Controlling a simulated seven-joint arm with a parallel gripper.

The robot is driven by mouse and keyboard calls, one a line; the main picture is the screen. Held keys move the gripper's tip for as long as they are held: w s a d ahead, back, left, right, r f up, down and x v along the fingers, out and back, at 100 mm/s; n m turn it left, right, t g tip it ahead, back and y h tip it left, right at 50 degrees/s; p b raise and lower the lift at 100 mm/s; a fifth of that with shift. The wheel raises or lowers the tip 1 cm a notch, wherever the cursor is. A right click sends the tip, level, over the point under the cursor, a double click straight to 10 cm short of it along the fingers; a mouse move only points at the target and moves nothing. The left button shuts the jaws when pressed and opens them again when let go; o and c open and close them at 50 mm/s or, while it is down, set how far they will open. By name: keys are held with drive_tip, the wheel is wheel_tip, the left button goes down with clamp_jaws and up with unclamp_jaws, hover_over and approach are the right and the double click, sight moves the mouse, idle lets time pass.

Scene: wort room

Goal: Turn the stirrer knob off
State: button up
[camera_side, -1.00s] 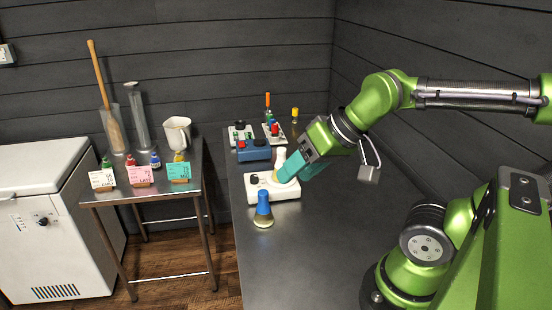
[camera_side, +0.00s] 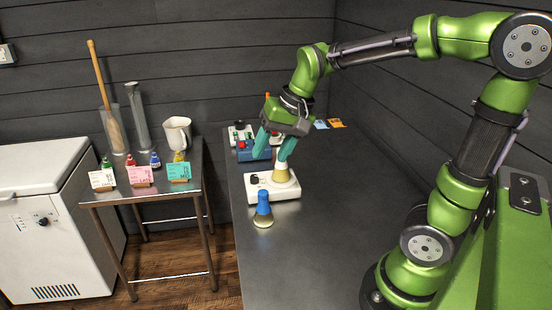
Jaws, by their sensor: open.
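The stirrer (camera_side: 288,194) is a white flat-topped unit on the dark bench. Its black knob (camera_side: 254,179) shows on the left part of the unit; its setting is too small to tell. A flask (camera_side: 281,178) with pale yellowish contents stands on the stirrer's plate. My gripper (camera_side: 270,157) points downward above the stirrer, with its two teal fingers apart. The right finger overlaps the flask's neck in the picture; I cannot tell whether it touches.
A blue box (camera_side: 248,153) and a white unit with small knobs (camera_side: 240,133) are behind, partly hidden by my gripper. Blue and orange cards (camera_side: 329,124) lie at the back. The bench's right side is clear.

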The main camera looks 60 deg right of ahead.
sight(254, 176)
drive_tip(key=w+d+f+m+g+h, duration=0.2)
drive_tip(key=w+d+m+g, duration=0.2)
drive_tip(key=w+d+m, duration=0.95)
drive_tip(key=shift+m, duration=0.55)
drive_tip(key=f, duration=0.5)
drive_tip(key=a+f, duration=0.1)
drive_tip(key=f, duration=0.5)
drive_tip(key=w+a+f, duration=0.1)
drive_tip(key=f, duration=0.4)
drive_tip(key=shift+f, duration=0.15)
clamp_jaws()
